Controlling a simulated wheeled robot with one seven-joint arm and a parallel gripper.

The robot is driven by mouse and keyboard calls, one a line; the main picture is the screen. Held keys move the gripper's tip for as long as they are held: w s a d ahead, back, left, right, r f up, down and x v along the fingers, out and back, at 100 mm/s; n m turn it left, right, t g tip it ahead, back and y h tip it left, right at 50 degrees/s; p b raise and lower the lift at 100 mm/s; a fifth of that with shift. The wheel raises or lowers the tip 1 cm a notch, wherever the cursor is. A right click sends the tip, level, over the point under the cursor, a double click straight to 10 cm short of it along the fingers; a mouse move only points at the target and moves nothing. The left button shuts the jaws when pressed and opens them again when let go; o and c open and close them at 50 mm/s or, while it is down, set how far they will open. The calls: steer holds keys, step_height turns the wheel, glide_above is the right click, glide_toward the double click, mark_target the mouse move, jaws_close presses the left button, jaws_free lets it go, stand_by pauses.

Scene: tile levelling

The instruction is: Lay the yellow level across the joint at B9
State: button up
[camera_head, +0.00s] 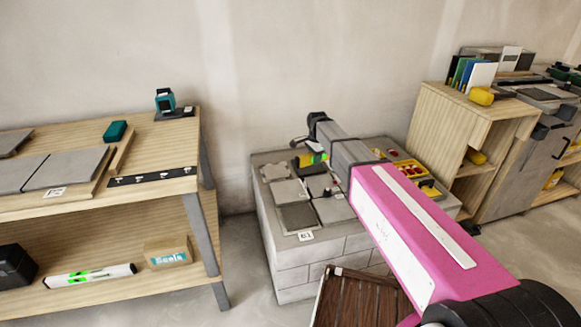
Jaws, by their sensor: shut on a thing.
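My gripper (309,147) is at the far end of my arm, over the back part of the grey block plinth (290,265). It is small in view and partly hidden by my own arm. It is shut on a yellow-green piece, which looks like the yellow level (318,159); only a short part of it shows. Grey tiles (298,215) lie on the plinth with joints between them. A white label (306,236) stands at the plinth's front edge, too small to read surely. I cannot tell which joint is B9, or whether the level touches the tiles.
A red and yellow tray (408,168) sits on the plinth's right side, partly behind my arm. A wooden workbench (180,140) with tiles stands at left; a white level (90,276) lies on its lower shelf. A wooden cabinet (440,112) stands at right. A brown slatted crate (350,300) is in front.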

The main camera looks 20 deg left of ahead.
steer(key=m, duration=0.2)
glide_above(290, 184)
step_height(290, 184, down, 6)
steer(key=shift+w+f, duration=0.2)
steer(key=shift+f, duration=3.65)
steer(key=shift+f, duration=0.2)
steer(key=o, duration=1)
